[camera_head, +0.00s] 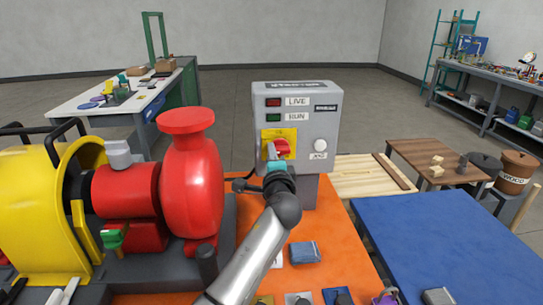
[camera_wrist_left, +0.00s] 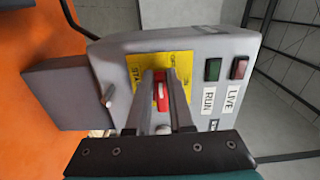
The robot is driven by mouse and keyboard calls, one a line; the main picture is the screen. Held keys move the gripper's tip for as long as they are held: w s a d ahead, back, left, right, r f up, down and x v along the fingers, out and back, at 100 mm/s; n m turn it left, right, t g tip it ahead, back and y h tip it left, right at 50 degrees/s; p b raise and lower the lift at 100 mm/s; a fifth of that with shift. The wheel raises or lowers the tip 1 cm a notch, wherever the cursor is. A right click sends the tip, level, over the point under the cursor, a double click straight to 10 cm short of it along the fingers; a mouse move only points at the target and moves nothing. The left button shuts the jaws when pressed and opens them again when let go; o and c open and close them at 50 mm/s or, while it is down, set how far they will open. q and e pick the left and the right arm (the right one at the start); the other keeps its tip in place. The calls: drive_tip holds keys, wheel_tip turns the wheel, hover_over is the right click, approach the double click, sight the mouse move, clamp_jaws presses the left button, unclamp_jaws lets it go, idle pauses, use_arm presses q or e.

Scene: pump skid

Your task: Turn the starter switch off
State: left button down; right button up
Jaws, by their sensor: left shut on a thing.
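The starter box (camera_head: 318,100) is a grey cabinet on a post behind the orange skid. Its red starter switch (camera_head: 282,147) sits on a yellow plate (camera_head: 290,134) at the lower left of its face. My left gripper (camera_head: 275,160) is at the switch, with its arm rising from below. In the left wrist view the red switch (camera_wrist_left: 162,92) with a pale mark lies between the two fingers (camera_wrist_left: 163,95), which are shut on it. The fingers cover part of the plate's lettering. The red LIVE lamp (camera_wrist_left: 239,69) and green RUN lamp (camera_wrist_left: 212,70) look dark. My right gripper is not in view.
A red pump (camera_head: 192,180) and a yellow guard (camera_head: 35,195) stand left of my arm. A white knob (camera_head: 320,146) is on the box's right. Small items, including a blue packet (camera_head: 304,252), lie on the orange surface. A blue table (camera_head: 445,240) is at right.

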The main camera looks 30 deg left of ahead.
use_arm(q)
drive_tip(key=c, duration=0.8)
unclamp_jaws()
drive_tip(key=v, duration=1.5)
drive_tip(key=shift+p, duration=0.3)
drive_tip(key=shift+s+d, duration=0.1)
drive_tip(key=shift+d, duration=0.1)
